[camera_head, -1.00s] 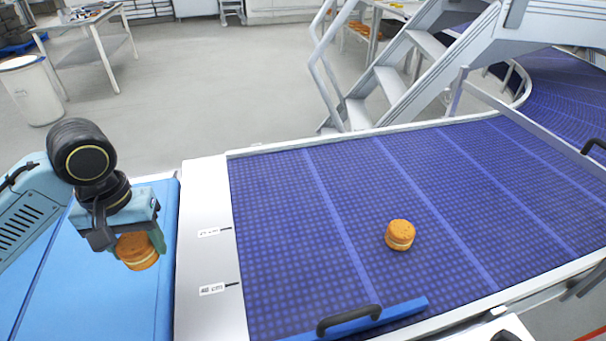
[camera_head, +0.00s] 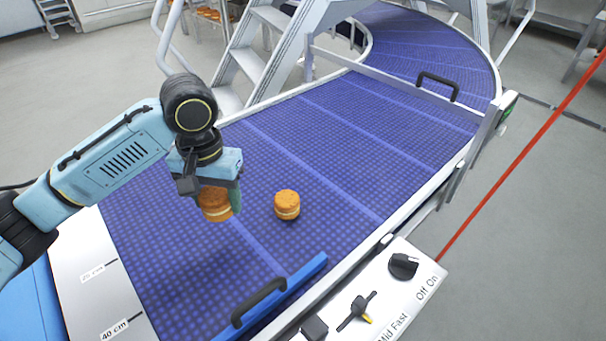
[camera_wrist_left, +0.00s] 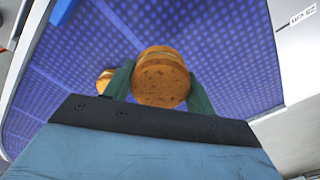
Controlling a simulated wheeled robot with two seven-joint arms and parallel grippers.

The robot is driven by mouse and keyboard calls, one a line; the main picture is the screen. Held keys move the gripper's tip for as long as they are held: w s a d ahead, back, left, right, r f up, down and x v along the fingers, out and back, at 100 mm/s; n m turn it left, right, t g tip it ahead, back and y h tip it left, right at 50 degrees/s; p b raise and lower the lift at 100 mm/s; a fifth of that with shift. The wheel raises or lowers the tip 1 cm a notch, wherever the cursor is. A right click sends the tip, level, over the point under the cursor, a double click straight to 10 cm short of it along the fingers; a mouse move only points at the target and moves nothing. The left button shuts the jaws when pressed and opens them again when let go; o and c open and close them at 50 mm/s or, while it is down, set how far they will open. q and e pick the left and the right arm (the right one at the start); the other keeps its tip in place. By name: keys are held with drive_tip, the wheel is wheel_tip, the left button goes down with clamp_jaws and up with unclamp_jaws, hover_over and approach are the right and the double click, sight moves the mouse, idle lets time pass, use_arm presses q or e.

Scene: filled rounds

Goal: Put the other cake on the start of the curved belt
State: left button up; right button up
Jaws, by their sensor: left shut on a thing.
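My left gripper (camera_head: 218,190) is shut on an orange-brown round cake with a pale filling band (camera_head: 214,204). It holds the cake over the near part of the purple-blue curved belt (camera_head: 350,122). In the left wrist view the held cake (camera_wrist_left: 161,78) sits between the green fingers, with belt behind it. A second, similar cake (camera_head: 287,205) rests on the belt just right of the held one; it also shows partly behind a finger in the left wrist view (camera_wrist_left: 104,80). My right gripper is not in view.
A blue bar with a black handle (camera_head: 262,302) lies along the belt's near edge. A control panel with knobs (camera_head: 385,290) stands at the front right. A barrier with a handle (camera_head: 437,88) crosses the belt farther on. Metal stairs (camera_head: 262,40) stand behind.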

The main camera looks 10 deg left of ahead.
use_arm(q)
drive_tip(key=shift+w+a+m, duration=0.1)
drive_tip(key=shift+w+m, duration=0.15)
drive_tip(key=shift+m, duration=0.45)
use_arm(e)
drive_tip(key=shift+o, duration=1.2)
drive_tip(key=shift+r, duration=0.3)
use_arm(q)
drive_tip(key=shift+w+a+m+p, duration=0.2)
drive_tip(key=shift+m+p, duration=0.2)
drive_tip(key=shift+m, duration=0.4)
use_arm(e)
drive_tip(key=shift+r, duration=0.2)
use_arm(q)
drive_tip(key=m, duration=0.1)
drive_tip(key=w+a+m+p, duration=0.1)
drive_tip(key=m, duration=0.1)
drive_tip(key=shift+f+m, duration=0.15)
drive_tip(key=shift+m, duration=0.15)
drive_tip(key=w+a+m+p, duration=0.1)
drive_tip(key=a+m, duration=0.1)
drive_tip(key=m, duration=0.3)
drive_tip(key=m+p, duration=0.3)
drive_tip(key=m, duration=0.9)
approach(205, 224)
wheel_tip(205, 224, down, 6)
drive_tip(key=shift+f, duration=0.2)
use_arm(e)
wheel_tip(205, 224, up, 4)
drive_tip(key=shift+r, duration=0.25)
